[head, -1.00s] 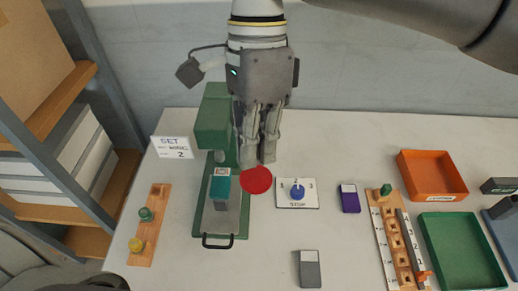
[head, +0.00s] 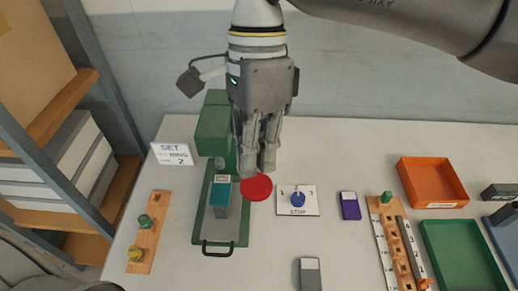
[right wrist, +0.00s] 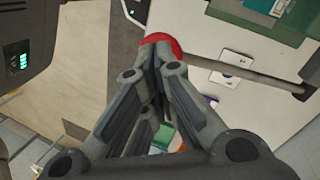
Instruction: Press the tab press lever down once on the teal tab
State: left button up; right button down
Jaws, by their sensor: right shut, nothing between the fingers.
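The green press (head: 211,128) stands on the table left of the middle in the head view. Its lever ends in a round red knob (head: 256,188), which also shows past the fingertips in the right wrist view (right wrist: 161,40). The teal tab (head: 220,190) sits on a grey block on the press bed, left of the knob. My right gripper (head: 261,172) is shut and empty, fingers pointing down, with its tips right at the knob's far edge in the picture. I cannot tell whether they touch it. The lever's arm is largely hidden behind the gripper. My left gripper is not in view.
A sign (head: 172,154) stands left of the press. A wooden peg strip (head: 147,232) lies front left. Orange (head: 433,181) and green (head: 463,256) trays are at the right.

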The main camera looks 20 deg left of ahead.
aim_at(256, 184)
jog(key=shift+f, duration=0.1)
dwell(0.3)
jog(key=shift+b+x, duration=1.35)
jog(key=shift+x, duration=0.15)
jog(key=shift+b+x, duration=1.25)
jog(key=shift+x, duration=0.15)
jog(key=shift+b+x, duration=1.3)
jog(key=shift+x, duration=0.1)
jog(key=shift+w+f, duration=0.1)
jog(key=shift+f, duration=0.05)
